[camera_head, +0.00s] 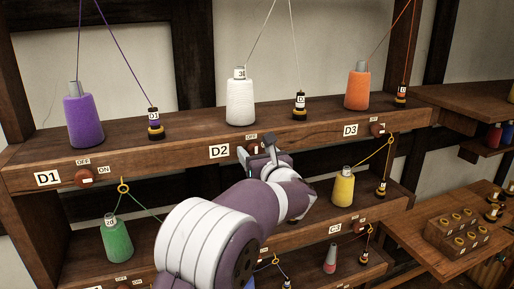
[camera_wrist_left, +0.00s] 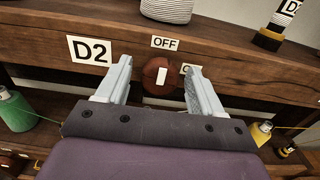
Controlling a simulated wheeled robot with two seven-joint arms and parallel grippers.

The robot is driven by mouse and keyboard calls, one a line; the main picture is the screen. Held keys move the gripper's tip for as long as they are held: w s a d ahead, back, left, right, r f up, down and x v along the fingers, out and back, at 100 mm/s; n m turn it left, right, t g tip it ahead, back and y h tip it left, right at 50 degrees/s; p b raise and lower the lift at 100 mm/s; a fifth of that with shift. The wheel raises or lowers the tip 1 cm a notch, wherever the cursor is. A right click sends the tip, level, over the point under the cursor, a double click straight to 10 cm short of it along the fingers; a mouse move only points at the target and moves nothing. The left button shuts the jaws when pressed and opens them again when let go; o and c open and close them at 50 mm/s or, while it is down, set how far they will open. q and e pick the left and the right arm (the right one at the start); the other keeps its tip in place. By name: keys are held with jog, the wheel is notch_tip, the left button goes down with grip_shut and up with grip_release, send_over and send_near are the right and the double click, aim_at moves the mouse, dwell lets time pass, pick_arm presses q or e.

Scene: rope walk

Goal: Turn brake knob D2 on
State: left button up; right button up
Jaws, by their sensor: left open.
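Brake knob D2 (camera_wrist_left: 151,80) is a round red-brown knob on the front of the upper shelf beam, right of the D2 label (camera_wrist_left: 89,50). Its white mark stands nearly upright, toward the OFF label (camera_wrist_left: 165,42) above it. The ON label (camera_wrist_left: 187,69) to its right is partly hidden by a finger. My left gripper (camera_head: 258,150) is open in front of the beam, with one finger on each side of the knob. In the wrist view a gap shows between each finger and the knob. My right gripper is not in view.
Knob D1 (camera_head: 83,177) and knob D3 (camera_head: 377,129) sit on the same beam to the left and right. Purple (camera_head: 86,122), white (camera_head: 240,103) and orange (camera_head: 358,90) spools stand on the shelf above. Green (camera_head: 117,241) and yellow (camera_head: 343,189) spools stand on the shelf below.

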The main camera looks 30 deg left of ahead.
pick_arm(q)
jog(key=shift+d, duration=0.1)
jog(key=shift+s, duration=0.1)
jog(key=c, duration=1)
